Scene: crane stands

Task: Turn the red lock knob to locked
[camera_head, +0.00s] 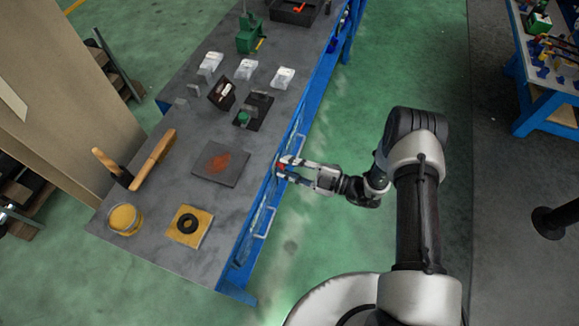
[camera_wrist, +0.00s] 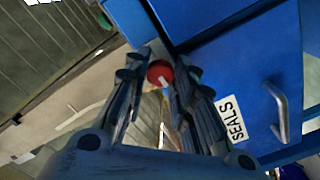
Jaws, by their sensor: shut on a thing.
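The red lock knob (camera_wrist: 160,72) is on the blue front of the workbench, with a pale pointer mark on its face. In the wrist view my gripper (camera_wrist: 158,82) has one finger on each side of the knob and is shut on it. In the head view my gripper (camera_head: 285,165) reaches the bench front from the right, and a bit of red shows at its tips. I cannot tell the knob's lock position from its mark.
A blue drawer labelled SEALS (camera_wrist: 232,118) with a metal handle (camera_wrist: 277,112) is beside the knob. Green floor (camera_head: 310,215) is clear in front. Another blue bench (camera_head: 548,90) stands at right.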

